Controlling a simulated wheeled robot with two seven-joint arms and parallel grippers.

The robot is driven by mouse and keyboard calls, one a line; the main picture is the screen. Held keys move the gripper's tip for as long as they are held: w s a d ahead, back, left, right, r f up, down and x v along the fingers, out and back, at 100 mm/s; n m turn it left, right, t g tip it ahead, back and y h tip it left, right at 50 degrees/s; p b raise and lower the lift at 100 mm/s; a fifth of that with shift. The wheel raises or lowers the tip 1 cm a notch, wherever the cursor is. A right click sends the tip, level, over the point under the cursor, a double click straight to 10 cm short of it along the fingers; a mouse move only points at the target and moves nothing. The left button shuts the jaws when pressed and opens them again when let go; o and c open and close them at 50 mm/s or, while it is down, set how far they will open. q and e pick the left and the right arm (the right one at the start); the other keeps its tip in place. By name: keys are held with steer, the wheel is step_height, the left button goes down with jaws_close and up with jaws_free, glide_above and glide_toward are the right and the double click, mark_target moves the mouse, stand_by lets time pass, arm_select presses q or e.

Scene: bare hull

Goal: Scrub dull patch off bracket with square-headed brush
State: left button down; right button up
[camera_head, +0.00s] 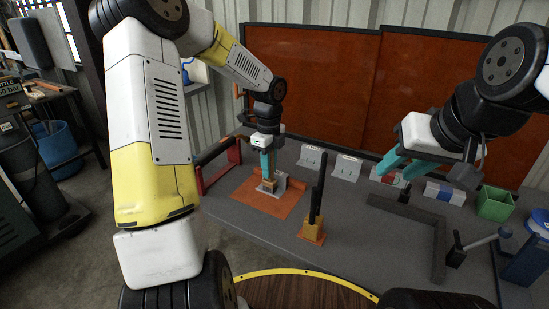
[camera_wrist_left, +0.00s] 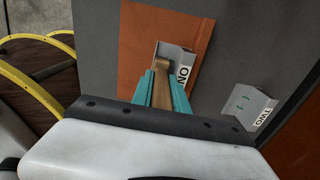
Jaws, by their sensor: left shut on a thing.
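My left gripper (camera_head: 267,166) is shut on a tan, wooden-looking brush (camera_wrist_left: 162,92), pointing down at the orange mat (camera_head: 250,205). The brush shows in the head view (camera_head: 268,185) just below the fingertips. Its bristles are hidden. A grey bracket (camera_head: 281,180) marked ONE lies on the mat; it also shows in the left wrist view (camera_wrist_left: 180,60). The brush overlaps the bracket in both views; I cannot tell whether they touch. No dull patch can be made out. My right gripper (camera_head: 392,168) is open and empty above the table's right side.
More grey brackets (camera_head: 310,158) stand behind the mat, one marked TWO (camera_wrist_left: 248,108). An orange block with upright black bars (camera_head: 313,231) stands right of the mat. A black angled frame (camera_head: 438,240), a green bin (camera_head: 495,204) and a lever (camera_head: 480,244) occupy the right.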

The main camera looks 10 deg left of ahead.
arm_select(q)
steer(key=shift+s+d+f, duration=0.1)
steer(key=shift+s+d, duration=0.15)
steer(key=shift+d, duration=0.4)
steer(key=shift+s+d, duration=0.2)
steer(key=shift+d, duration=0.4)
steer(key=shift+w+a+f, duration=0.1)
steer(key=shift+w+a, duration=0.15)
steer(key=shift+a, duration=0.5)
steer(key=shift+w+a, duration=0.25)
steer(key=shift+a, duration=0.45)
steer(key=shift+w+a, duration=0.25)
steer(key=shift+a, duration=0.35)
steer(key=shift+w+a, duration=0.25)
steer(key=shift+a, duration=0.35)
steer(key=shift+s+d, duration=0.35)
steer(key=shift+d, duration=0.55)
steer(key=shift+s+d, duration=0.35)
steer(key=shift+d, duration=0.5)
steer(key=shift+s+d, duration=0.35)
steer(key=shift+d, duration=0.55)
steer(key=shift+w+a+r, duration=0.1)
steer(key=shift+w+a, duration=0.25)
steer(key=shift+a, duration=0.5)
steer(key=shift+w+a+r, duration=0.1)
steer(key=shift+w+a, duration=0.25)
steer(key=shift+a, duration=0.55)
steer(key=shift+w+a, duration=0.35)
steer(key=shift+a, duration=0.5)
step_height(320, 180, up, 8)
